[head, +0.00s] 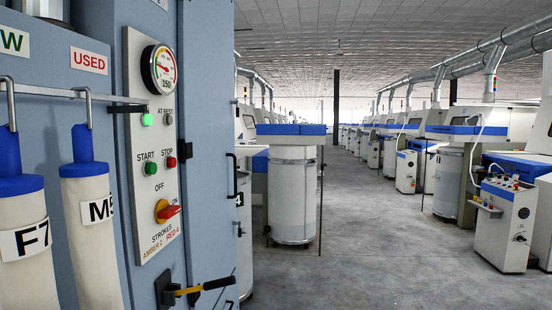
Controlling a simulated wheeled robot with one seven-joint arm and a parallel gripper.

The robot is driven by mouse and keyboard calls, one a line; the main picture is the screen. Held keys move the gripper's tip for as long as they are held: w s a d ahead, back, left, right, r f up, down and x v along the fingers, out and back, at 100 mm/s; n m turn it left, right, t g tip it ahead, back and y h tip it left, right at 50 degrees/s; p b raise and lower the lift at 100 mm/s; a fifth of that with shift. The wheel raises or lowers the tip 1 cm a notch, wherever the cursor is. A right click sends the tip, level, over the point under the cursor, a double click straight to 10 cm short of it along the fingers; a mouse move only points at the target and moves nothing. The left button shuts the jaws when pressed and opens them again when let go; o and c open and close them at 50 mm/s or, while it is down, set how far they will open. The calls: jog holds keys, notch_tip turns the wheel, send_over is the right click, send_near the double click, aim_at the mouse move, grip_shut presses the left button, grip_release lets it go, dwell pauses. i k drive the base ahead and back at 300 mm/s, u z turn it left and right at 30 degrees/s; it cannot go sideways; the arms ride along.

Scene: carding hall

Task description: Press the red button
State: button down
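The red button (171,162) is a small round button under the word STOP on a pale control panel (148,240). The panel is on the blue-grey cabinet at the left of the head view. A green button (151,168) labelled START sits just left of the red button. A lit green lamp (147,119) labelled AT REST is above them. A red rotary switch (168,213) on a yellow base is below, with OFF and ON marks. My gripper is not in view. Nothing covers the red button.
A round gauge (159,69) tops the panel. White cylinders with blue caps (88,200) hang from hooks at left. Grey floor (350,250) is open to the right, between rows of machines.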

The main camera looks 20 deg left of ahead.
aim_at(171, 161)
jog(key=z, duration=0.1)
jog(key=i, duration=1)
jog(key=u, duration=1.1)
jog(key=i, duration=0.75)
jog(key=u, duration=0.9)
